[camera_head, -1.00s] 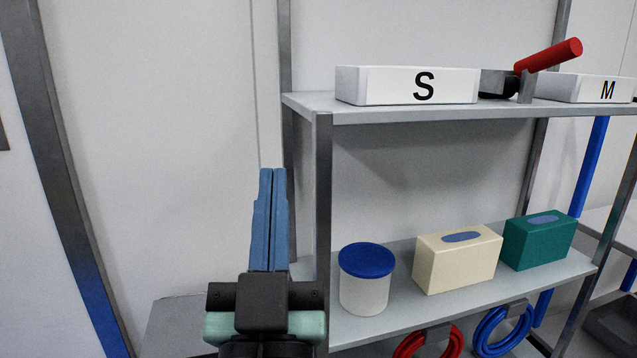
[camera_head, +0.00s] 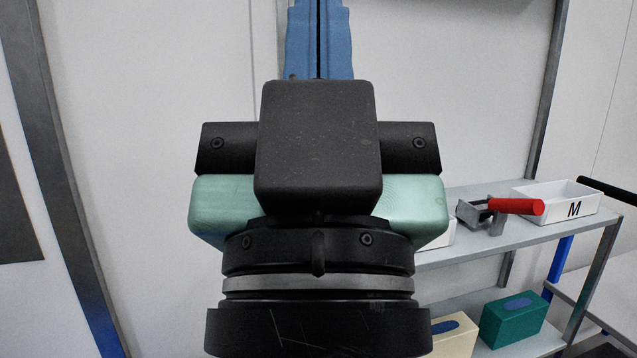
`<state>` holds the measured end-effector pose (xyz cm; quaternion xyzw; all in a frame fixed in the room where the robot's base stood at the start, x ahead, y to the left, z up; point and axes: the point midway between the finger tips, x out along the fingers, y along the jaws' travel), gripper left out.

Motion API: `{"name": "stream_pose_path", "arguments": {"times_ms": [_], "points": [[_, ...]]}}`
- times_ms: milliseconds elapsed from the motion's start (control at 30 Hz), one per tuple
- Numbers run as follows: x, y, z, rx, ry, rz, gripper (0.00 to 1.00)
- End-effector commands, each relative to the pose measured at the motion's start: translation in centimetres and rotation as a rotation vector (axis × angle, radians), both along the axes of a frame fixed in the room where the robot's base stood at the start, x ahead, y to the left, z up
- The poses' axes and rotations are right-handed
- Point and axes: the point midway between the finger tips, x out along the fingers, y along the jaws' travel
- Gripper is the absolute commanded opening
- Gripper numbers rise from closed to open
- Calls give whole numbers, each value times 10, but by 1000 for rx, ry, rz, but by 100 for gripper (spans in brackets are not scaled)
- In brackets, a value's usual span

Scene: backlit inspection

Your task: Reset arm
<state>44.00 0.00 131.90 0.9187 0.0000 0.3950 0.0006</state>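My gripper (camera_head: 318,30) is large in the middle of the view, pointing up and away from me. Its two blue fingers lie side by side with only a thin dark line between them, so it is shut, and I see nothing held. The fingertips reach the top edge of the picture and may be cut off. The dark and pale green gripper body (camera_head: 317,150) covers the left part of the shelf unit.
The shelf unit (camera_head: 500,229) stands right. Its top shelf bears a white box marked M (camera_head: 560,203) and a red-handled tool (camera_head: 515,206). A green box (camera_head: 513,322) and a cream box (camera_head: 456,337) are below. The wall area at left is clear.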

Motion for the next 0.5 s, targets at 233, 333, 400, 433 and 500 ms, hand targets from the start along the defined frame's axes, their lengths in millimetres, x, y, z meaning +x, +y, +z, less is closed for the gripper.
{"name": "stream_pose_path", "arguments": {"times_ms": [233, 333, 400, 433, 500], "points": [[0, 0, 92, 0, 0, 1, 0], [0, 0, 122, 0, 0, 1, 0], [0, 0, 143, 0, 0, 1, 0], [0, 0, 152, 0, 0, 1, 0], [0, 0, 171, 0, 0, 1, 0]]}}
